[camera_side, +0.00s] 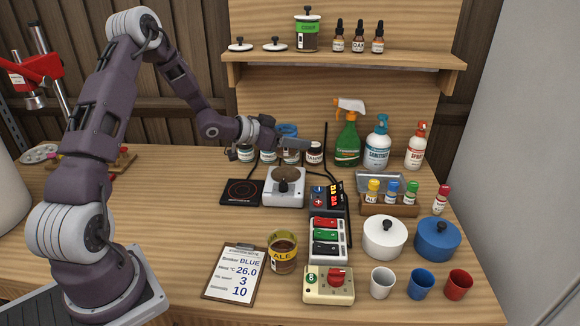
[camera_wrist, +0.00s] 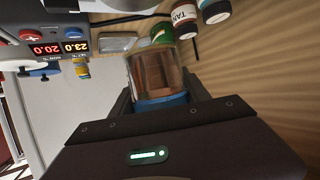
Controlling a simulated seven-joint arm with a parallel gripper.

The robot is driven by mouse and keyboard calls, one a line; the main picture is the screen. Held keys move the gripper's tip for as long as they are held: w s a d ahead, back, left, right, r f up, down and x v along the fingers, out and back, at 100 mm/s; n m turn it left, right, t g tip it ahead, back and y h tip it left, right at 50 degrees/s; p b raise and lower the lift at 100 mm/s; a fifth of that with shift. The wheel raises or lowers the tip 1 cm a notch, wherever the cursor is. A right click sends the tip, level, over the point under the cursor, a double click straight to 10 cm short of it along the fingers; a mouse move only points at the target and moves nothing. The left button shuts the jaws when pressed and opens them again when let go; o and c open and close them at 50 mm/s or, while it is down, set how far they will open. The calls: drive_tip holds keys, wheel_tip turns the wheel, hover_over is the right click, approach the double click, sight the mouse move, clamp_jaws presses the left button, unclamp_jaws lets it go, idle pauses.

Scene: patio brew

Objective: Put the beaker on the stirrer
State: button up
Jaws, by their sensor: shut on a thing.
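The blue-banded glass beaker (camera_wrist: 157,72), with brown liquid in it, is between the jaws in the wrist view. In the side view its blue band (camera_side: 288,130) shows just behind my gripper (camera_side: 292,142), which is shut on it. My gripper (camera_wrist: 160,100) hides part of the beaker. The stirrer is a light box (camera_side: 285,200) with a dark round top, standing below and in front of my gripper. A small object lies on that top; I cannot tell what it is. The beaker is above and behind the stirrer, apart from it.
A black hot plate (camera_side: 242,192) is left of the stirrer, and a controller (camera_side: 325,198) right of it. Small jars (camera_side: 314,153) stand close behind. A yellow-banded ALE beaker (camera_side: 282,255) and a clipboard (camera_side: 234,273) reading BLUE are in front. A spray bottle (camera_side: 347,142) stands right.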

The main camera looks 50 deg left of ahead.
wheel_tip(320, 180, down, 6)
drive_tip(key=shift+f, duration=0.2)
drive_tip(key=shift+f, duration=0.2)
drive_tip(key=o, duration=1.6)
drive_tip(key=shift+r, duration=0.1)
